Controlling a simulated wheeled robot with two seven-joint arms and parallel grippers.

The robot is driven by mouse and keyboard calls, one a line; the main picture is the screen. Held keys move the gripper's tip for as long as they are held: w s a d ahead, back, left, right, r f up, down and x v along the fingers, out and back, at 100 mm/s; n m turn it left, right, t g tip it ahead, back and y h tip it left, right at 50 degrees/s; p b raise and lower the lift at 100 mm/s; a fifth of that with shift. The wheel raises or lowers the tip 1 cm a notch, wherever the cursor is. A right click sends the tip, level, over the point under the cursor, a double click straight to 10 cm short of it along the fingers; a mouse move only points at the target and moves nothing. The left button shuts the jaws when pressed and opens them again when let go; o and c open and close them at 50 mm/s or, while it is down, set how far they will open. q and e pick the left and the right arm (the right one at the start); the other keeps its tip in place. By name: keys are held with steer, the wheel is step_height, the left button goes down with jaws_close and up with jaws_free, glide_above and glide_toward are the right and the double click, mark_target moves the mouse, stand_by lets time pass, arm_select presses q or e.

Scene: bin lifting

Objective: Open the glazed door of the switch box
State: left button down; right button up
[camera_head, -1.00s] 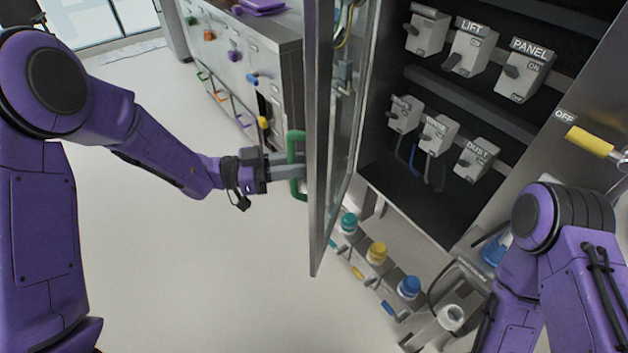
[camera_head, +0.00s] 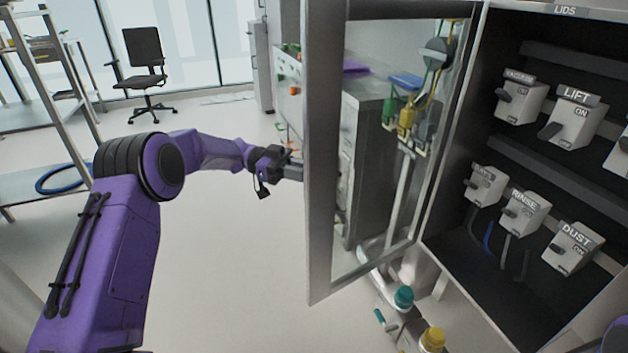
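The glazed door (camera_head: 322,230) of the switch box (camera_head: 450,180) stands open, swung out to the left. I see its frame and its glass pane. The box is open to view, with labelled switches such as LIFT (camera_head: 572,118), RINSE (camera_head: 525,212) and DUST (camera_head: 572,248) inside. My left gripper (camera_head: 294,170) reaches the door's free edge from the left. Its fingertips pass behind the door frame, so their grip is hidden. The green door handle is hidden too. My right gripper is out of view; only a bit of my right arm shows at bottom right.
Bottles with teal (camera_head: 403,297) and yellow (camera_head: 432,340) caps stand low below the door. A grey cabinet (camera_head: 365,150) shows through the glass. A shelf rack (camera_head: 60,110) and an office chair (camera_head: 145,65) are at left. The floor between is clear.

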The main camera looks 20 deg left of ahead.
arm_select(q)
steer(key=shift+r, duration=0.15)
steer(key=c, duration=1.1)
jaws_free()
steer(key=shift+w, duration=0.1)
steer(key=shift+d, duration=0.15)
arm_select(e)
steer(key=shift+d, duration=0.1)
